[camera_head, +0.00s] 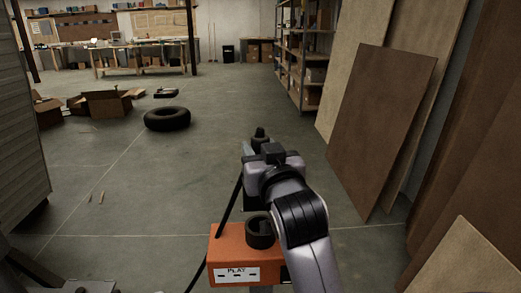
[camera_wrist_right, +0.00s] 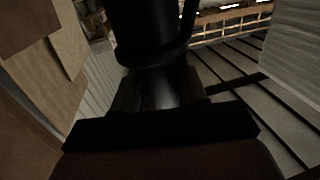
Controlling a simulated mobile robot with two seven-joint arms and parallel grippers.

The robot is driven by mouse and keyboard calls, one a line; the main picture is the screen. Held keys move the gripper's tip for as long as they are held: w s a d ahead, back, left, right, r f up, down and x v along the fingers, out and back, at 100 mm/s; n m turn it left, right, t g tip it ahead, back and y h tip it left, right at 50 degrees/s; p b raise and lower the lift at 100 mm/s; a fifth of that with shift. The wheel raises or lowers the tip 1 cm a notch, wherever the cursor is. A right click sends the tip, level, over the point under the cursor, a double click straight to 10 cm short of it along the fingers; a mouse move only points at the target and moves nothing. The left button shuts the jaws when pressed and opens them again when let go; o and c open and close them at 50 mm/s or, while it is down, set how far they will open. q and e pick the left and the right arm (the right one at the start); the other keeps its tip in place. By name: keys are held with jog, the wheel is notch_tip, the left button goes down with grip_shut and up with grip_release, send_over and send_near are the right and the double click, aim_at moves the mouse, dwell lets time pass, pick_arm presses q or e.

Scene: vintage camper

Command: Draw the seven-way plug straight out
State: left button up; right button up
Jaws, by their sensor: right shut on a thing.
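My right gripper (camera_head: 264,152) reaches in from the bottom right of the head view, beyond an orange box. It is shut on the black seven-way plug (camera_head: 260,133), whose dark top shows just past the gripper. In the wrist view, the plug (camera_wrist_right: 150,35) is a dark cylinder between the fingers (camera_wrist_right: 158,92). The orange box (camera_head: 222,246) has a "PLAY" label and a black round fitting (camera_head: 260,231) on top. My arm hides what lies below the plug, so I cannot tell whether it is still seated.
A black cable (camera_head: 227,207) runs down past the left of the orange box. Brown boards (camera_head: 375,125) lean at the right, and a ribbed wall (camera_head: 20,140) stands at the left. A tire (camera_head: 167,119) and cardboard boxes (camera_head: 106,104) lie farther back on open floor.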

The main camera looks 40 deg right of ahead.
pick_arm(q)
jog(key=shift+f+b, duration=0.6)
jog(key=shift+f, duration=0.05)
pick_arm(e)
jog(key=shift+f, duration=0.9)
pick_arm(q)
jog(key=shift+w+d+f+b, duration=0.15)
jog(key=shift+d+f+b, duration=0.1)
jog(key=shift+f+b, duration=0.65)
pick_arm(e)
jog(key=shift+f, duration=1.6)
pick_arm(q)
jog(key=shift+f+b, duration=0.1)
jog(key=shift+b, duration=0.45)
pick_arm(e)
jog(key=shift+f, duration=0.65)
